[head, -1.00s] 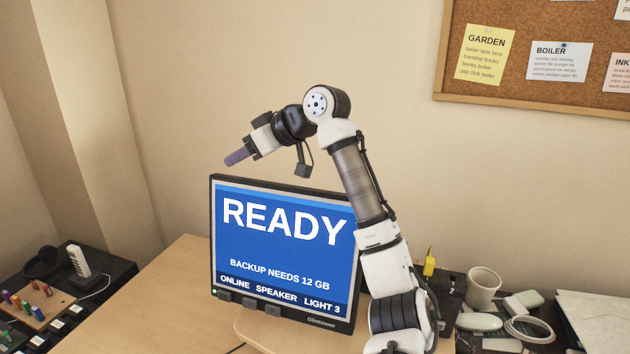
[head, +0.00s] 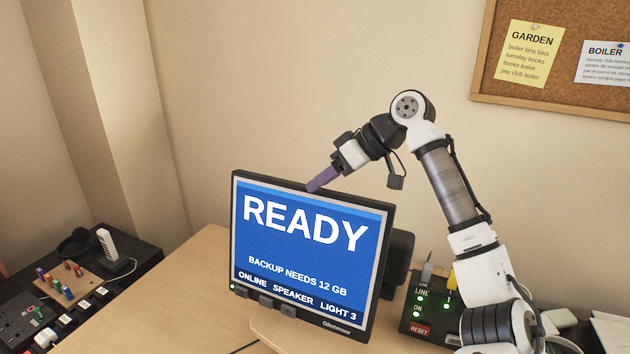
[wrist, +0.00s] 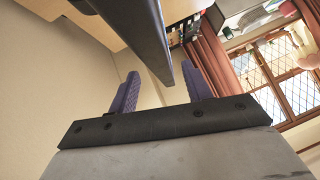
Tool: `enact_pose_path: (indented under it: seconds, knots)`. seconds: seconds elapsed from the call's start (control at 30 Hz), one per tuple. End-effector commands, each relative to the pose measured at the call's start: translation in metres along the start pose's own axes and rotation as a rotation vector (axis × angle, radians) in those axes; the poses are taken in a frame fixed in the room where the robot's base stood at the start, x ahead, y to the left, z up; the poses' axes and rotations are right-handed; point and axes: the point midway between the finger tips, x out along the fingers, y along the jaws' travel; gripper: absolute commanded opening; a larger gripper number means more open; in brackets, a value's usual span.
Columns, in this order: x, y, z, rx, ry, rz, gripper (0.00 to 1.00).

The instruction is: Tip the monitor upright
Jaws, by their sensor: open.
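The monitor (head: 300,238) has a black frame and a blue screen reading READY. It stands on the desk in the head view, with its screen toward the camera. I cannot tell its exact tilt. My gripper (head: 316,187) is at the middle of its top edge, with purple fingers pointing down and left. In the wrist view, the monitor's dark edge (wrist: 139,35) reaches between the two separated fingers of my gripper (wrist: 160,70). Contact with the fingers cannot be made out. The monitor's back is mostly hidden.
The wooden desk (head: 140,297) is clear left of the monitor. A black box with green lights and a red reset label (head: 418,329) is at right. A pegboard (head: 70,281) and headphones (head: 76,242) lie at far left. A corkboard (head: 487,83) hangs on the wall.

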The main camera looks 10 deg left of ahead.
Motion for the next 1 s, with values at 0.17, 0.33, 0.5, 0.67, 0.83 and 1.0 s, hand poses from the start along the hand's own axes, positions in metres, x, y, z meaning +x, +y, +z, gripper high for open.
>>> enact_pose_path:
  seconds: [0.17, 0.33, 0.5, 0.67, 0.83, 1.0]
  knots:
    - [0.021, 0.0, -0.001, 0.001, 0.0, 0.0, 0.49]
    - [0.03, 0.0, 0.0, 0.0, 0.0, 0.001, 0.49]
    - [0.03, 0.0, 0.0, 0.0, 0.001, 0.001, 0.49]
    - [0.03, 0.0, 0.0, 0.0, 0.001, 0.001, 0.37]
    - [0.03, 0.0, 0.0, 0.0, 0.001, 0.001, 0.15]
    - [0.03, 0.0, 0.0, 0.0, 0.001, 0.001, 0.0]
